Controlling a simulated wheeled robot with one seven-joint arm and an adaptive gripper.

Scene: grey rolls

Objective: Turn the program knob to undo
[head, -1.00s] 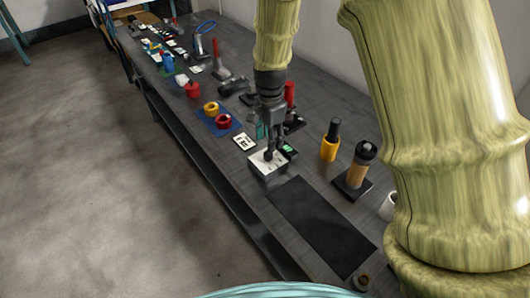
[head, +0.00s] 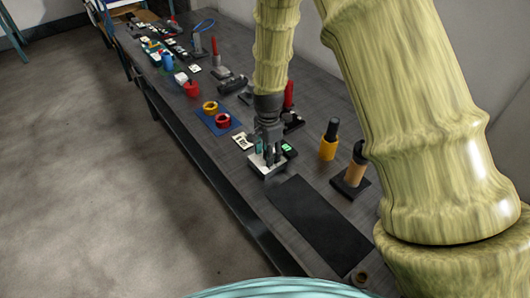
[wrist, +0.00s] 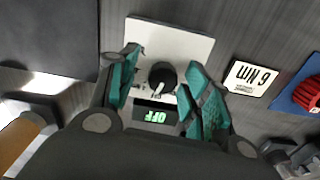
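The program knob (wrist: 162,77) is a round black knob with a white pointer line on a light panel box (wrist: 190,42). In the wrist view it lies between the two teal fingertips of my gripper (wrist: 158,82), with gaps on both sides. A small display (wrist: 155,116) below the knob reads "OFF" in green. Printing by the knob is too small to read. In the head view my gripper (head: 267,158) points down over the panel box (head: 262,172) and hides the knob. The fingers are open.
A blue tray (head: 222,130) with rings stands behind left. A yellow cup (head: 328,150) with a black handle and a tan-handled tool (head: 355,170) stand to the right.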

